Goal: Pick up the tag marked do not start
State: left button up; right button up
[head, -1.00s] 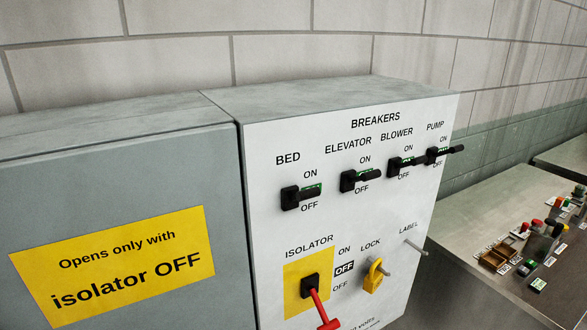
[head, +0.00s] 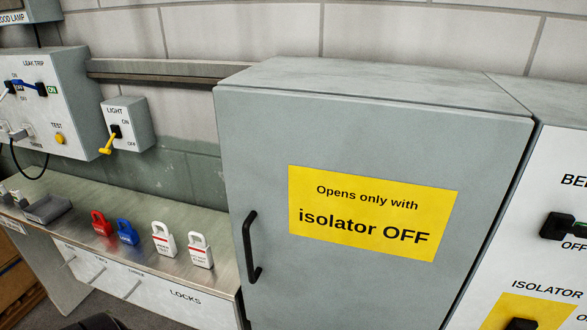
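Two white tags with red bands stand on the metal ledge left of the grey cabinet in the head view. The right one (head: 200,251), nearest the cabinet, seems to read "do not start", though its print is very small. The left one (head: 163,241) carries other small wording that I cannot read surely. Both look upright and apart from each other. Neither of my grippers can be made out in this view. A dark rounded shape shows at the bottom edge, left of centre, too cut off to identify.
A red padlock (head: 101,224) and a blue padlock (head: 127,232) stand left of the tags. The ledge (head: 180,213) has a drawer front marked LOCKS (head: 170,297) below. The closed grey cabinet (head: 360,130) with a black handle (head: 251,247) rises right of the tags. A grey tray (head: 48,209) lies farther left.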

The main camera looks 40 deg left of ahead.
aim_at(201, 256)
jog(key=u, duration=1.9)
